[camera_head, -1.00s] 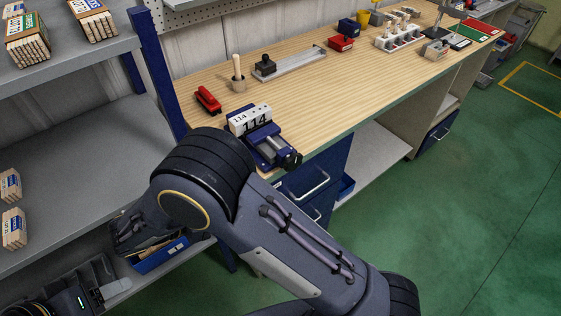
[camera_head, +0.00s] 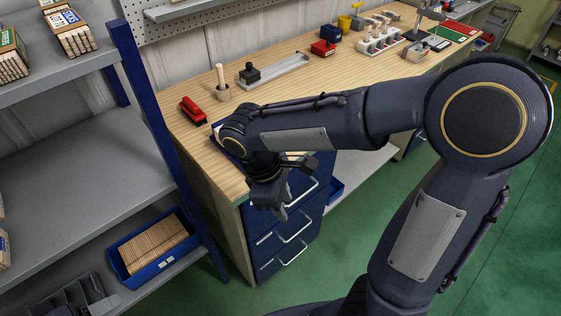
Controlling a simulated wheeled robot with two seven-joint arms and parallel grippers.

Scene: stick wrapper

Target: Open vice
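The blue vice (camera_head: 215,128) is at the front left of the wooden workbench. Only a small piece of it shows, because my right wrist covers nearly all of it. My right arm comes in from the right and reaches across the bench. My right gripper (camera_head: 284,208) points down in front of the bench's front edge, before the blue drawers. Its fingers are small and dark, and I cannot tell whether they are apart. The vice's handle and jaws are hidden. My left gripper is not in view.
Blue drawers (camera_head: 285,235) are under the bench. A grey shelf (camera_head: 85,165) is at the left, with a blue bin (camera_head: 155,245) lower down.

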